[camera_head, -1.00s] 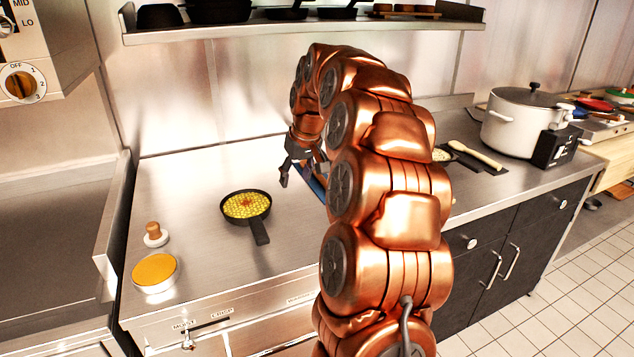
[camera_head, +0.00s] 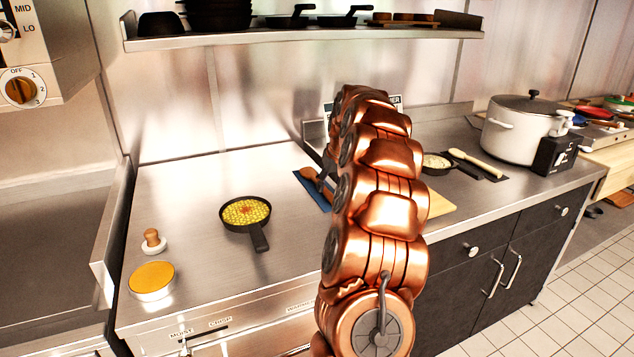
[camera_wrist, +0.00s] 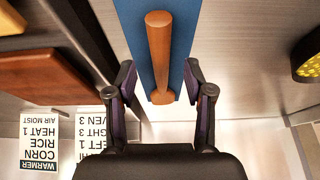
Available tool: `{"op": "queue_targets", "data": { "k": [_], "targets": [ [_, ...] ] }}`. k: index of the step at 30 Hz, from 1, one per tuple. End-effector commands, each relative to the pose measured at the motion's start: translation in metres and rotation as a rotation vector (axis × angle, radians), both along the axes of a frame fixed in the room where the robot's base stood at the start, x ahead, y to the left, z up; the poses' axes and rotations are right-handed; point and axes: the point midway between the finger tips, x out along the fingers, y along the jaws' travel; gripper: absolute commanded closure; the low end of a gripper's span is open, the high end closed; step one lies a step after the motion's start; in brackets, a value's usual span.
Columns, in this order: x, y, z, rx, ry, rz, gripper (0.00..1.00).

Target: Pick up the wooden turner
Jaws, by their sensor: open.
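The wooden turner (camera_head: 314,181) lies on a blue mat (camera_head: 303,184) on the steel counter, partly hidden by my arm in the head view. In the wrist view, the brown handle of the turner (camera_wrist: 160,50) runs down the picture over the blue mat (camera_wrist: 133,20). My gripper (camera_wrist: 159,78) is open, with a dark finger on each side of the handle's lower part. There is a gap on both sides, and no contact shows. In the head view my gripper is mostly hidden behind my arm.
A black skillet of yellow food (camera_head: 246,212) stands left of the mat. A wooden-handled press (camera_head: 153,241) and a yellow-topped round dish (camera_head: 152,280) sit front left. A large pot (camera_head: 517,130) stands right. Printed cards (camera_wrist: 38,140) and a brown board (camera_wrist: 40,77) show in the wrist view.

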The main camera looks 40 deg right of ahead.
Motion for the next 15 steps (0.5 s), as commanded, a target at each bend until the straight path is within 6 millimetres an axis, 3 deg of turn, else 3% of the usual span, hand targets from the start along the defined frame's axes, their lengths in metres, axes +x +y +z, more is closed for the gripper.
{"op": "queue_targets", "data": {
  "k": [6, 13, 15],
  "targets": [
    [0.010, -0.003, -0.028, 0.004, 0.007, 0.000, 0.48],
    [0.011, -0.004, -0.030, 0.001, 0.004, 0.000, 0.48],
    [0.011, -0.004, -0.030, 0.001, 0.004, 0.000, 0.53]
  ]
}}
